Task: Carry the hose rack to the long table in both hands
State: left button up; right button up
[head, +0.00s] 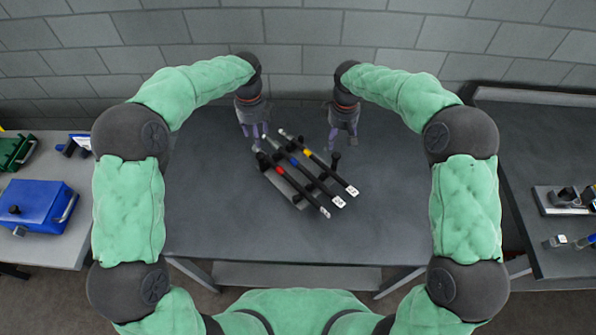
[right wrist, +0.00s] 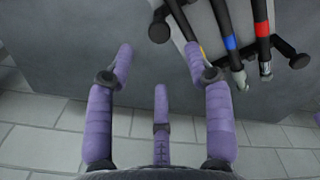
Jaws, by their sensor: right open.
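The hose rack (head: 284,187) lies slanted on the dark middle table (head: 215,215). It carries three black hoses with red, blue and yellow bands and white-tagged ends. A dark post shows at each side of it. My right gripper (head: 344,143) is open and empty above the table, beyond the right post; in the right wrist view its purple fingers are spread, with the rack's post (right wrist: 160,31) ahead of them, apart. My left gripper (head: 256,139) is near the rack's left post, its fingers apart; whether they touch it is unclear. Which table is the long one is unclear.
A left table holds a blue box (head: 38,206) and a green item (head: 14,152). A dark right table (head: 530,165) holds a grey fixture (head: 564,199) and small parts. A block wall stands behind. The middle table is clear around the rack.

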jog(key=shift+r, duration=1.25)
